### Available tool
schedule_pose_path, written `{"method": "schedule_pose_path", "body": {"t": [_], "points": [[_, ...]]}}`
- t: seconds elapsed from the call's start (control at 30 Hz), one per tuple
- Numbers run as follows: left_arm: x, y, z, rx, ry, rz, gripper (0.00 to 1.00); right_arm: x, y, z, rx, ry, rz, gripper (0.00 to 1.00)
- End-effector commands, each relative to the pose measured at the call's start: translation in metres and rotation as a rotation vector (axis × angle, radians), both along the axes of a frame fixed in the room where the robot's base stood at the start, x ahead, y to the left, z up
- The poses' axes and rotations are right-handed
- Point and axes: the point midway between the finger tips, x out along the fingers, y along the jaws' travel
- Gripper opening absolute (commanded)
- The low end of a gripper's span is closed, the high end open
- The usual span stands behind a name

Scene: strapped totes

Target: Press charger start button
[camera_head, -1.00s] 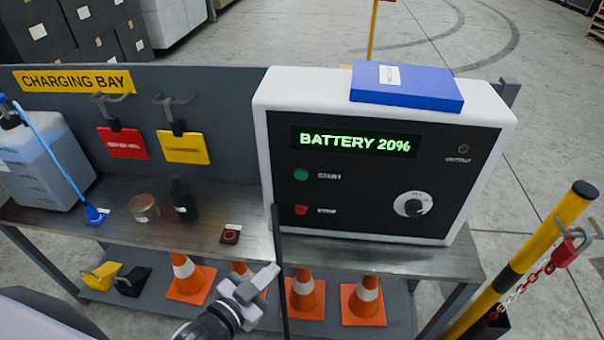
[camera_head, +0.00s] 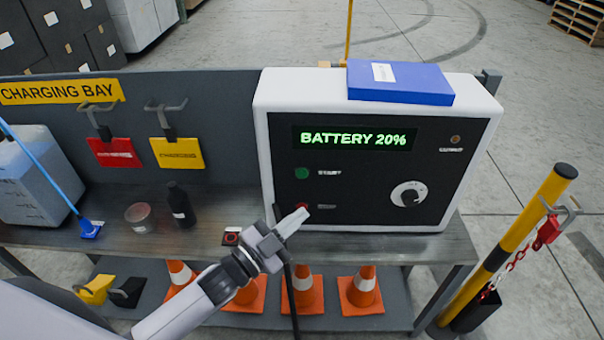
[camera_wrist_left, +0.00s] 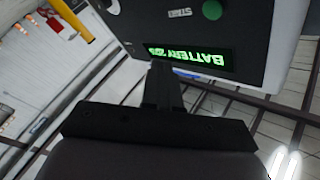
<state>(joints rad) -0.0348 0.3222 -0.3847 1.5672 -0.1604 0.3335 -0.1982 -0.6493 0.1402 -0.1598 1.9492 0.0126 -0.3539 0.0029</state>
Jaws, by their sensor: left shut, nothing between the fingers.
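The white charger (camera_head: 385,89) with a dark front panel stands on the bench, its display (camera_head: 353,139) reading BATTERY 20%. The green start button (camera_head: 302,173) is at the panel's left, above the red stop button (camera_head: 302,207), which is partly covered by my gripper. My left gripper (camera_head: 298,217) is shut and empty, in front of the panel's lower left, below the start button. I cannot tell its gap to the panel. In the left wrist view the panel looks turned over, with the green button (camera_wrist_left: 212,10) at the top and the shut fingers (camera_wrist_left: 162,88) below the display. My right gripper is out of view.
A blue box (camera_head: 400,82) lies on top of the charger. A dark bottle (camera_head: 181,206), a small jar (camera_head: 139,217) and a red-and-black button (camera_head: 231,236) stand on the bench (camera_head: 105,228). A yellow post (camera_head: 520,227) stands at right.

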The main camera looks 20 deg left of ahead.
Motion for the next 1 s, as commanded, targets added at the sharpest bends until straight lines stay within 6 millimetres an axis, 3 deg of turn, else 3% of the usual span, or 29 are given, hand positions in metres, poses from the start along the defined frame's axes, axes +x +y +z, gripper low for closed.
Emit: {"method": "schedule_pose_path", "body": {"t": [0.33,0.8,1.0], "points": [[0.009,0.003,-0.002,0.0,0.0,0.0,0.0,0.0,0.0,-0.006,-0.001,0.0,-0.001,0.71],[0.069,0.02,-0.003,0.001,0.001,0.001,0.0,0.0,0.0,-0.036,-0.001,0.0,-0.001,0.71],[0.082,0.024,-0.002,0.0,0.002,0.001,0.0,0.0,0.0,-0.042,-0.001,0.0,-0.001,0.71]]}}
